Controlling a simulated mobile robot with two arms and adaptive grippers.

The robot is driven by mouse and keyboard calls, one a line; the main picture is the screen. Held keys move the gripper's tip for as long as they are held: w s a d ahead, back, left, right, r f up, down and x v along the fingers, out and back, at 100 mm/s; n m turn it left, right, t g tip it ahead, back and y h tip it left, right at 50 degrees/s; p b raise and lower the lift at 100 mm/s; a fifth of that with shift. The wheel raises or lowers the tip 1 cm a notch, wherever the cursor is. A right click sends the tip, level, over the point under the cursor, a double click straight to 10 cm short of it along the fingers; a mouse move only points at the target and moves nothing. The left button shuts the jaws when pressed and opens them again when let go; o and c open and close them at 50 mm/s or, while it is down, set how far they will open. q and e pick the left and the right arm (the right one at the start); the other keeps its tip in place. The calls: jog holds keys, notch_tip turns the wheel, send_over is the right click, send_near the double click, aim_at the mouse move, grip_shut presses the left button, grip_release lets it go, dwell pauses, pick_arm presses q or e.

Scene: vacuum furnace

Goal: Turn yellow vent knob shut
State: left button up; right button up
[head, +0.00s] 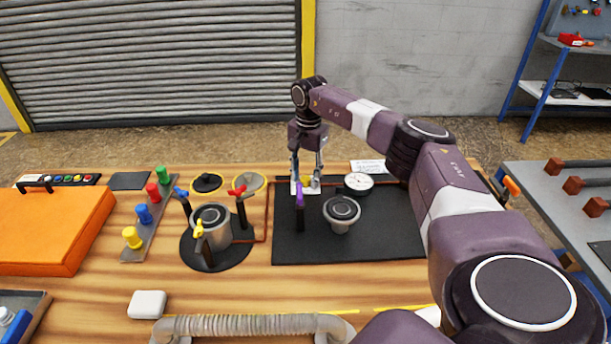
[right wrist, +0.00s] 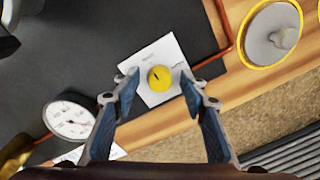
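The yellow vent knob (right wrist: 160,78) is round with a dark pointer mark and sits on a white plate (right wrist: 150,58) with small lettering. My right gripper (right wrist: 160,92) is open, with one fingertip on each side of the knob and a visible gap to it on both sides in the right wrist view. In the head view my right gripper (head: 305,187) points down at the back of the black mat, with a bit of the knob's yellow showing between the fingers. I cannot tell the height of the fingertips over the plate. My left gripper is not in view.
A white dial gauge (head: 358,182) and a metal pot (head: 341,213) stand right of the gripper. A purple-handled valve (head: 300,212) stands just in front. A metal chamber (head: 211,224) with blue, red and yellow handles is to the left. A copper pipe (right wrist: 210,60) runs near the knob.

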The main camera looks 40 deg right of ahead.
aim_at(307, 179)
notch_tip(307, 179, up, 12)
jog(key=shift+s, duration=0.3)
dwell(0.7)
